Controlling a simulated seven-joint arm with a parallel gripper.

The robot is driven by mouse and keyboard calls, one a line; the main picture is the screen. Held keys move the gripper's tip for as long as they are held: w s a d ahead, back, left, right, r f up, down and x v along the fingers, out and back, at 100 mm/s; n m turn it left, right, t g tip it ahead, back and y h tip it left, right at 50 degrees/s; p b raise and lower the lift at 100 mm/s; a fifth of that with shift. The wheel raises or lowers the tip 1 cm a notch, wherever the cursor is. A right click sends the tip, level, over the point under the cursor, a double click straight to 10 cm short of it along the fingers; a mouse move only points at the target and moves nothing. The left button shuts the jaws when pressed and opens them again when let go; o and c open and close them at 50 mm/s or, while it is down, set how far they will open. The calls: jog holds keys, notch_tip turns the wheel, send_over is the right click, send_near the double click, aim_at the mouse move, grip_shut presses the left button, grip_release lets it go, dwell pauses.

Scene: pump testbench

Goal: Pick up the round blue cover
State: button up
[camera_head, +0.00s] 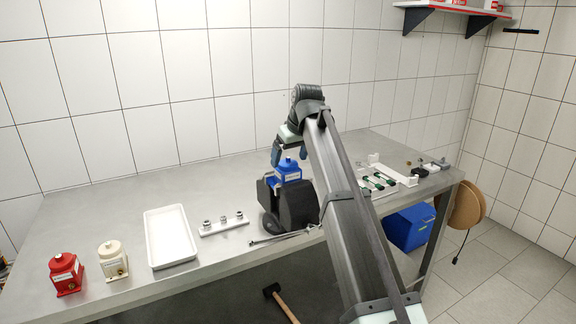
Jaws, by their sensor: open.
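A blue pump-like unit (289,174) with a pale label sits in a black holder on the bench, just right of the middle of the table. Its small rounded blue top (288,162) looks like the round blue cover, though it is small and partly crowded by my arm. My gripper (282,155) points down close above and beside this blue top, at its upper left. The jaws are open, with a dark blue finger showing on the left; the other finger is hard to make out. I cannot tell whether a finger touches the cover.
A black holder (299,205) surrounds the blue unit. To the left are a white strip with small fittings (224,224), an empty white tray (169,237), a cream unit (112,261) and a red unit (66,274). A white rack with green-handled tools (378,182) lies right of my arm.

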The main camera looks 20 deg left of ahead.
jog(key=shift+w+a+f, duration=0.15)
jog(key=shift+w+f, duration=0.05)
jog(key=shift+f, duration=0.35)
jog(key=c, duration=1.2)
jog(key=shift+o, duration=0.2)
jog(key=shift+r, duration=0.15)
